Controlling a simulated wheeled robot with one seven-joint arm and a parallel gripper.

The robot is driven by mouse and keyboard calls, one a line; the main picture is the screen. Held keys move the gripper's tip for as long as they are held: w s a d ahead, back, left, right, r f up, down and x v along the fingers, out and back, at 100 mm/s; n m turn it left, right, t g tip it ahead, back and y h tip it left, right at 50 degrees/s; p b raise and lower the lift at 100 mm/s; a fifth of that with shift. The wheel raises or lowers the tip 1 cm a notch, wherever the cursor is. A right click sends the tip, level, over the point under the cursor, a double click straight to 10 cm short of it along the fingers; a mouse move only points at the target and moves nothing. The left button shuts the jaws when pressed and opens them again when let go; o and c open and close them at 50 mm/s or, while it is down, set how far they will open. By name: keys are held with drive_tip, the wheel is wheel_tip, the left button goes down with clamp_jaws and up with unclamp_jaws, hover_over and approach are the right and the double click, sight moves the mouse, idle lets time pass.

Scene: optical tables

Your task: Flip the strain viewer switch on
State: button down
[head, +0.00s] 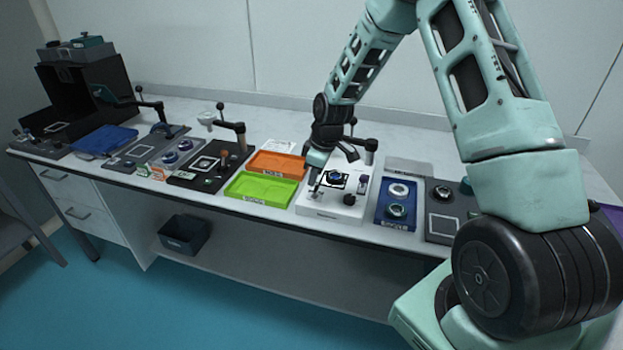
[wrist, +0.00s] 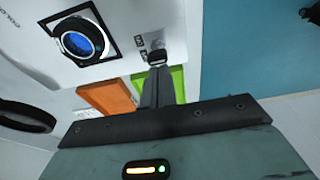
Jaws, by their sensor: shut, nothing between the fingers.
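The strain viewer appears to be the white unit (head: 327,212) near the middle of the bench. It carries a black square frame with a round blue lens, which also shows at the upper left of the wrist view (wrist: 82,42). A small dark switch (wrist: 157,56) with labels beside it sits on the white panel, right of the lens in the wrist view. My gripper (head: 315,186) is shut and empty, low over the unit's left side. In the wrist view its fingers (wrist: 158,72) point at the switch and partly cover it. I cannot tell whether they touch it, nor its position.
An orange tray (head: 276,164) and a green tray (head: 262,188) lie left of the unit. A blue tray (head: 398,213) with round parts lies to its right. A post with a dark arm (head: 370,146) stands behind the unit's right side. Dark instruments fill both bench ends.

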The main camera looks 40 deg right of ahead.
drive_tip(key=shift+r, duration=0.15)
drive_tip(key=shift+r+p, duration=0.7)
drive_tip(key=shift+r, duration=0.05)
drive_tip(key=s+d+v, duration=0.1)
drive_tip(key=v, duration=0.8)
drive_tip(key=shift+s+d+f, duration=0.2)
drive_tip(key=shift+s, duration=0.15)
idle(0.5)
